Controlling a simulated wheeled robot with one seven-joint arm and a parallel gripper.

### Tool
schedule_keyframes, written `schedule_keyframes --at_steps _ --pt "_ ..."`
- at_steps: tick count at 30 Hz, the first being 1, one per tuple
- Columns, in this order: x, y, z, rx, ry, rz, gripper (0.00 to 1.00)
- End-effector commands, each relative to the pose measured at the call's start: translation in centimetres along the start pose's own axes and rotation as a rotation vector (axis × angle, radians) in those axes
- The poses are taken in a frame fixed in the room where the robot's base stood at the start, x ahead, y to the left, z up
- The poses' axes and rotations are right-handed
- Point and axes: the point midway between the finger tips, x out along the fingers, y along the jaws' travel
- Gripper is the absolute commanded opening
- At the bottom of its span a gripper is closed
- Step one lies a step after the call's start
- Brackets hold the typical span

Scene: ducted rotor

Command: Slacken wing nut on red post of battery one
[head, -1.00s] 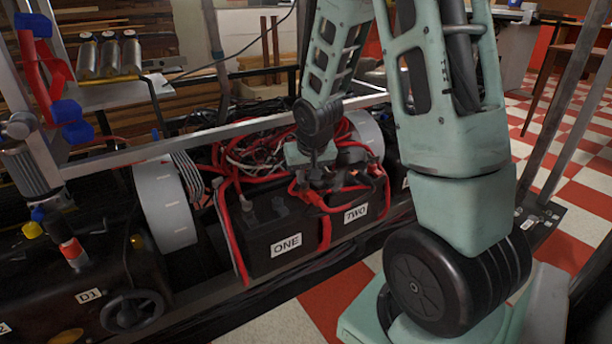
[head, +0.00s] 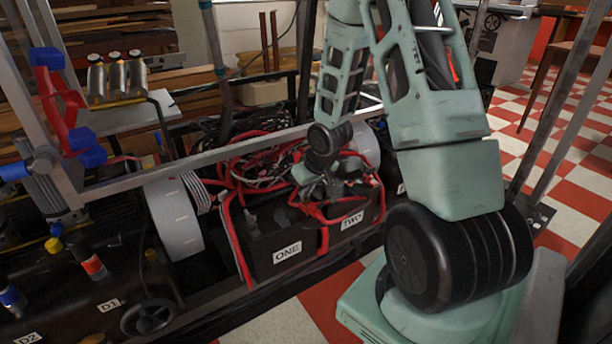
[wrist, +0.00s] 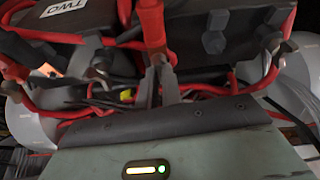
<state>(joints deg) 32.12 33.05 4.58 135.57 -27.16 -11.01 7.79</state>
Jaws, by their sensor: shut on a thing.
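Battery one (head: 288,243), a black box with a white ONE label, stands in the rotor frame in the head view. My gripper (wrist: 158,68) points down at its back right corner, beside battery two. In the wrist view the fingertips are close together at the lower end of a thick red cable lug (wrist: 150,22). They are shut on a small piece there, apparently the wing nut, mostly hidden between the fingers. The red post under it cannot be made out. Dark grey terminal pieces (wrist: 213,42) stand on the battery at the right of the wrist view.
Battery two (head: 350,212) stands right against battery one; its label (wrist: 65,8) shows upside down in the wrist view. Loose red cables (head: 255,160) loop behind and over both. A metal rail (head: 225,145) crosses behind. White rings (head: 172,215) flank the batteries.

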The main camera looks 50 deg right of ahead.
Motion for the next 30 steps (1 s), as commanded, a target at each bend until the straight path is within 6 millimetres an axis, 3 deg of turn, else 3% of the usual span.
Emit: schedule_keyframes --at_steps 10,25,27,28,30 --pt "-0.17 0.15 0.04 -0.13 -0.004 -0.055 0.0" --pt "0.1 0.16 0.12 -0.151 -0.003 -0.063 0.0" --pt "0.1 0.16 0.13 -0.151 -0.003 -0.063 0.23" --pt "0.1 0.16 0.12 -0.151 -0.003 -0.063 0.29" --pt "0.09 0.16 0.1 -0.151 -0.003 -0.062 0.29"
